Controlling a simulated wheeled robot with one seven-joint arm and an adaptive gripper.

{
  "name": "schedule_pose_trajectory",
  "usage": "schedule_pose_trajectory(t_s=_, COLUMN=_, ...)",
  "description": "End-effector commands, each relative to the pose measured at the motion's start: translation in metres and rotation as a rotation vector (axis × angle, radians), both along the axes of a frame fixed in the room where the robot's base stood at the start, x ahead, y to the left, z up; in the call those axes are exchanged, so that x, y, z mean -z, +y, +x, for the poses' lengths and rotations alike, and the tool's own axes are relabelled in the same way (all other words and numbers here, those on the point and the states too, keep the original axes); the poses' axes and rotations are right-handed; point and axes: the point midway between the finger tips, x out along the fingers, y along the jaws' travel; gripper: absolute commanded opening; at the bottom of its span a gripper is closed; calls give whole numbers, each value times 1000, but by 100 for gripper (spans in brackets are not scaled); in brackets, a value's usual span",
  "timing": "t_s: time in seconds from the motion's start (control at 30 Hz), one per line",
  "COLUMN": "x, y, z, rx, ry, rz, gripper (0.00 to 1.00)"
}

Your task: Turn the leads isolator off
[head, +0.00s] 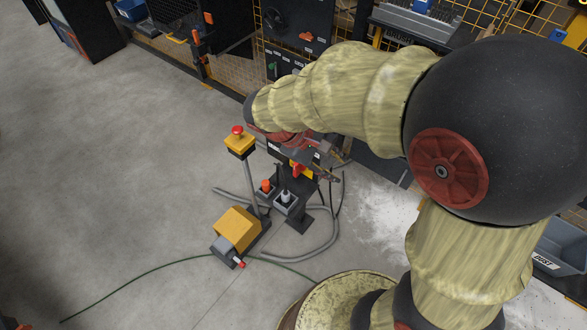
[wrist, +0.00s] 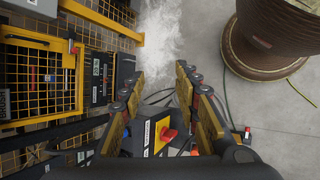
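A rotary switch with a red handle on a yellow plate (wrist: 167,134), which looks like the leads isolator, sits on a dark box with a small white label. It shows low in the wrist view between my gripper's two fingers, beyond them and apart as far as I can see. In the head view the red and yellow switch (head: 297,169) is on a dark stand, partly covered by my arm. The handle is slanted in the wrist picture; I cannot tell its on or off position. My gripper (wrist: 160,76) is open with nothing between its fingertips.
A red-topped yellow button post (head: 239,142) and a yellow floor box (head: 237,230) stand left of the switch. Orange and grey plugs, a grey hose and a green cable are close by. A large drum (wrist: 272,45) and yellow mesh guards (wrist: 40,75) flank the spot. Floor at left is clear.

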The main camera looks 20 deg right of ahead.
Motion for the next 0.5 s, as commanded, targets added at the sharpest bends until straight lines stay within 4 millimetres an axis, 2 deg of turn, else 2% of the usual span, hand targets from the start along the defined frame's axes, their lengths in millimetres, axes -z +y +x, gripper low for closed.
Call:
schedule_pose_trajectory(t_s=0.27, x=57, y=9, z=61, rx=-270, ry=238, rz=-327, gripper=32)
schedule_pose_trajectory(t_s=0.5, x=120, y=35, z=108, rx=-526, ry=391, rz=-609, gripper=32)
